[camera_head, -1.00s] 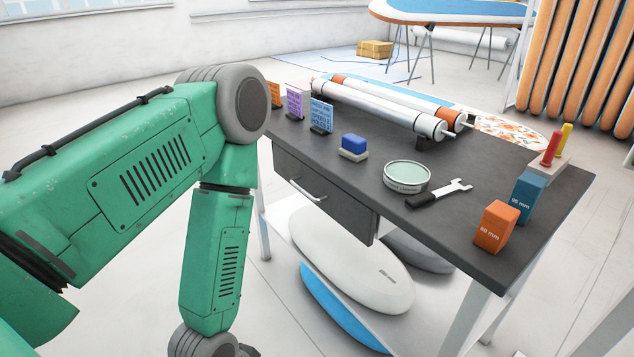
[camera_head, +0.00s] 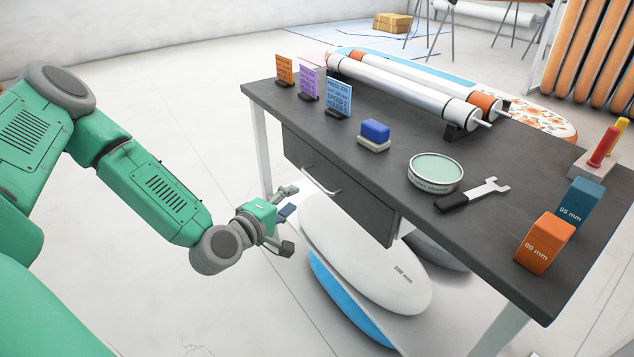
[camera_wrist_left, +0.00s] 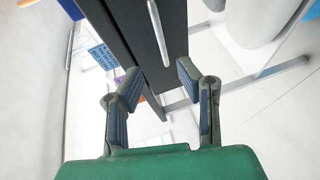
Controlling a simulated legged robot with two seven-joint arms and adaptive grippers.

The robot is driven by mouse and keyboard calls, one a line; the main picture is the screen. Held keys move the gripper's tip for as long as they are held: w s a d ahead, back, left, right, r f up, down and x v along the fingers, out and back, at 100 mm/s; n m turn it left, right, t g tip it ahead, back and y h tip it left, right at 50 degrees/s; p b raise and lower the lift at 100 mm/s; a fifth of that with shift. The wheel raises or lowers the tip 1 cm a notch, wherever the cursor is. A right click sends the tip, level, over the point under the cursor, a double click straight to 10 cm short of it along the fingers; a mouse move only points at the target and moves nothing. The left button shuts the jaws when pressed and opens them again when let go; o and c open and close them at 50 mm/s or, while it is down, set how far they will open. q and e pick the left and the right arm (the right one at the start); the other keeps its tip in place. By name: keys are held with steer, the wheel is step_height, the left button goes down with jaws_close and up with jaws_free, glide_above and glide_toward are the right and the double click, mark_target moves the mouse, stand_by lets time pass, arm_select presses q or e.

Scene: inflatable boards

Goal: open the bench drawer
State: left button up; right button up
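The bench drawer (camera_head: 345,194) is a dark grey front under the left part of the bench top, and it looks closed. Its silver bar handle (camera_head: 322,187) runs along the front; it also shows in the left wrist view (camera_wrist_left: 158,32). My left gripper (camera_head: 287,220) is to the left of the drawer front, a little below the handle and apart from it. In the left wrist view its two fingers (camera_wrist_left: 157,86) are spread with nothing held between them, and the handle lies beyond the fingertips. My right gripper is out of view.
The dark bench top (camera_head: 395,150) carries a blue block (camera_head: 375,131), a round tin (camera_head: 435,172), a wrench (camera_head: 473,195), box blocks and cards. White and blue boards (camera_head: 365,255) lie below the drawer. The floor left of the bench is clear.

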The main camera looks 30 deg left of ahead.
mark_target(315, 180)
arm_select(q)
steer(key=w, duration=0.3)
steer(key=w+f+b, duration=0.1)
steer(key=w, duration=0.3)
steer(key=w+f+b, duration=0.1)
steer(key=w, duration=0.3)
steer(key=shift+w+a+f, duration=0.1)
steer(key=shift+w+f, duration=0.05)
steer(key=shift+f, duration=0.05)
steer(key=shift+a, duration=0.1)
jaws_close()
